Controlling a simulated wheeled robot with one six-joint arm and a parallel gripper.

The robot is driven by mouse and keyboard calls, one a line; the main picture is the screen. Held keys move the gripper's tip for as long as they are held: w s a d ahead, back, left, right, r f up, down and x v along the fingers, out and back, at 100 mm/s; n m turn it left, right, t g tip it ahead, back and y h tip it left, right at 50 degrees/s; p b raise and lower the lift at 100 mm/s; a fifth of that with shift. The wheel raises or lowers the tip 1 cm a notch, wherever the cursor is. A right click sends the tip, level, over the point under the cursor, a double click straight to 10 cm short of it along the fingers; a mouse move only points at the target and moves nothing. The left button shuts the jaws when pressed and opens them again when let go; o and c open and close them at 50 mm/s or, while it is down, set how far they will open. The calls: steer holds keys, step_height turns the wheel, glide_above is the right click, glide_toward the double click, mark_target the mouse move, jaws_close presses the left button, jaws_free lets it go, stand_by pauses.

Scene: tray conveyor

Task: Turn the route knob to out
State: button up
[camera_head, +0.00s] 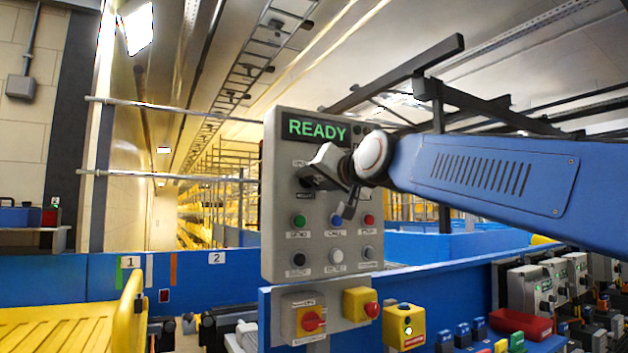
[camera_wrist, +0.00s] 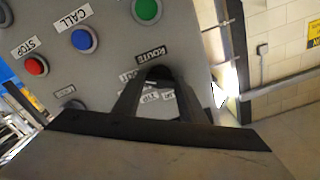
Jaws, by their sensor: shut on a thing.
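The grey control panel (camera_head: 272,215) stands upright in the middle of the head view, its green display reading READY. My gripper (camera_head: 310,181) reaches the panel from the right, below the display, and hides the route knob there. In the wrist view the dark route knob (camera_wrist: 160,73) sits beneath the ROUTE label. My gripper's two fingers (camera_wrist: 158,88) are shut on it, one on each side. A partly covered label showing part of OUT lies beside the left finger, and another small label shows between the fingers. Which way the knob points I cannot tell.
Green, blue and red buttons (camera_head: 299,221) sit just below my gripper, with another row under them. A red rotary switch (camera_head: 311,320) and yellow button boxes (camera_head: 404,327) are mounted lower. A yellow slatted tray (camera_head: 60,333) is at left.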

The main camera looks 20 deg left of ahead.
steer(key=shift+f, duration=0.1)
stand_by(0.3)
steer(key=o, duration=1.1)
steer(key=shift+c, duration=0.2)
steer(key=v, duration=1.7)
steer(key=shift+s, duration=0.2)
steer(key=shift+d, duration=0.15)
